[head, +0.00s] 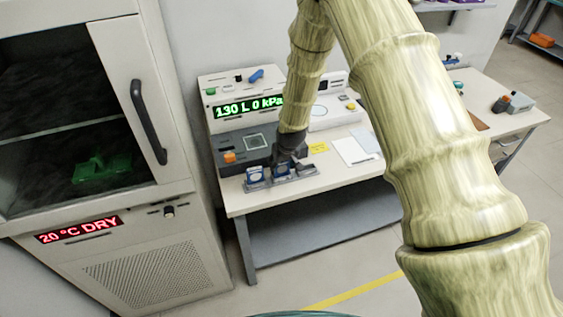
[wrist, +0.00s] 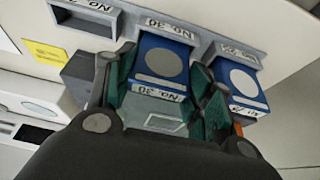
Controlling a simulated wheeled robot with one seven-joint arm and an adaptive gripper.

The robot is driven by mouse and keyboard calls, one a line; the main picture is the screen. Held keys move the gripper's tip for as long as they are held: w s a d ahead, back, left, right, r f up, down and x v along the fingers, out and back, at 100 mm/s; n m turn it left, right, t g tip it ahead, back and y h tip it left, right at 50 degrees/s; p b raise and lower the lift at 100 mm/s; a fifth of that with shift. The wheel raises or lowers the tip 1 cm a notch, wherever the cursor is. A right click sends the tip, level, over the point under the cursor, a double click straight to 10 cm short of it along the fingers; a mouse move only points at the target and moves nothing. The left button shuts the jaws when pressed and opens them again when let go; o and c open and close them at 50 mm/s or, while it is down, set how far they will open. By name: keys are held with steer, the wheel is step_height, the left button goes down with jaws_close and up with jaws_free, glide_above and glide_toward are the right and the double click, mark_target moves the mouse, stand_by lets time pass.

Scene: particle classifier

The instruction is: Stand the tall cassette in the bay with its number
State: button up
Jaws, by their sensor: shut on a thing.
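My gripper (wrist: 160,78) is shut on a blue cassette (wrist: 159,62) with a grey disc and a "No. 30" label, both fingers at its sides. The cassette is upright at the middle bay (wrist: 166,30), whose label also reads "No. 30". I cannot tell whether it sits fully down. In the head view my gripper (head: 288,155) is over the bay rack (head: 284,186), with the held cassette (head: 282,171) below it. A second blue cassette (wrist: 243,78) stands in the neighbouring bay, its number hard to read. The bay on the other side (wrist: 85,18) looks empty.
A dark console (head: 230,150) with an orange knob and a "130 L 0 kPa" display (head: 249,106) stands behind the rack. A yellow note (head: 318,147) and white sheets (head: 356,148) lie to the right. A cabinet (head: 168,215) stands left of the table.

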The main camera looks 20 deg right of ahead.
steer(key=shift+f, duration=0.15)
steer(key=o, duration=1)
steer(key=shift+o, duration=0.2)
steer(key=shift+r, duration=0.25)
steer(key=b+v, duration=0.3)
steer(key=v, duration=0.9)
steer(key=s+f+g, duration=0.3)
steer(key=s+f, duration=2.3)
steer(key=s, duration=0.3)
steer(key=s+f+g, duration=0.1)
steer(key=s+f, duration=0.2)
steer(key=s, duration=1.2)
steer(key=shift+a+m, duration=0.15)
steer(key=shift+m, duration=0.25)
